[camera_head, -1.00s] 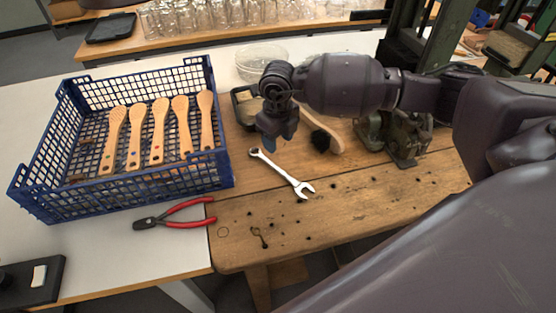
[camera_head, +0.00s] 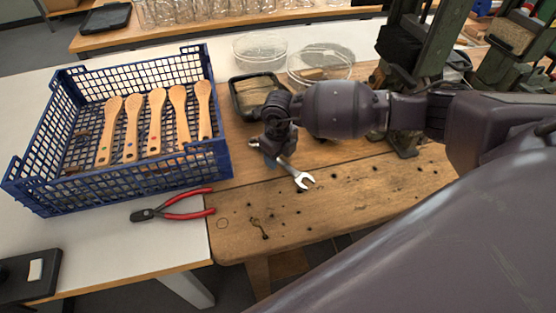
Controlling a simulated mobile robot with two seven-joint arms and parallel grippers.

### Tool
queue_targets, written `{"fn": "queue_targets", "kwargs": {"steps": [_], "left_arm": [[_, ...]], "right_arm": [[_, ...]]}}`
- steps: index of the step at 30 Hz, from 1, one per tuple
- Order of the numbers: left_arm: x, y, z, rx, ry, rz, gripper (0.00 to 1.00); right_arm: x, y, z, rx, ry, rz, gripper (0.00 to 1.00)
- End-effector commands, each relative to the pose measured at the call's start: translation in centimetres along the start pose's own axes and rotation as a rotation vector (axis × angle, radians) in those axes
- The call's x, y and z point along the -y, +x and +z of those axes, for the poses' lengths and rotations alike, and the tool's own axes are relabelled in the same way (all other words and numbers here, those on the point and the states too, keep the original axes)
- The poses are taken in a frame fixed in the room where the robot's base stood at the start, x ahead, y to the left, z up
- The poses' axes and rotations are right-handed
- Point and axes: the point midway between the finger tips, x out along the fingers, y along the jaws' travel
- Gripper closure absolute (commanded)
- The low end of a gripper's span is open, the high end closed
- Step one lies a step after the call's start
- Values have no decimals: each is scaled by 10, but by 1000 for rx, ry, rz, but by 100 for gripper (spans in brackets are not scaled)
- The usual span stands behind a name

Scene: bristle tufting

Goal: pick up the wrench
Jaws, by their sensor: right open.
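The wrench (camera_head: 301,180) is silver and lies on the wooden bench (camera_head: 350,195). Its open-jaw end points toward the front edge. My right gripper (camera_head: 272,160) is low over the far part of the wrench and hides much of its handle and ring end. The right jaws are open around or just above the wrench; I cannot tell whether they touch it. My left gripper is not in view.
A blue crate (camera_head: 120,187) holding several wooden brush handles (camera_head: 157,120) stands left of my gripper. Red-handled pliers (camera_head: 172,207) lie in front of it. A dark tray (camera_head: 238,103) and clear dishes (camera_head: 320,65) are behind. The bench's front right is clear.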

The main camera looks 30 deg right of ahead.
Motion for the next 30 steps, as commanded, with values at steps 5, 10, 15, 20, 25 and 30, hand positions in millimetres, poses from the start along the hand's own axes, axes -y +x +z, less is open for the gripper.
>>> {"fn": "queue_targets", "kwargs": {"steps": [5,10,15,20,25,30], "left_arm": [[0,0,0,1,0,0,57],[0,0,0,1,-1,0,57],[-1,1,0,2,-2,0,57],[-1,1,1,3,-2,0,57],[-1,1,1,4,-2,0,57],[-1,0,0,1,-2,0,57]], "right_arm": [[0,4,0,1,0,-1,49],[0,3,0,1,0,-1,63],[0,3,0,0,0,-1,89],[0,3,0,1,0,-1,100],[0,2,0,1,0,-1,100],[0,-6,1,4,0,-1,100]]}}
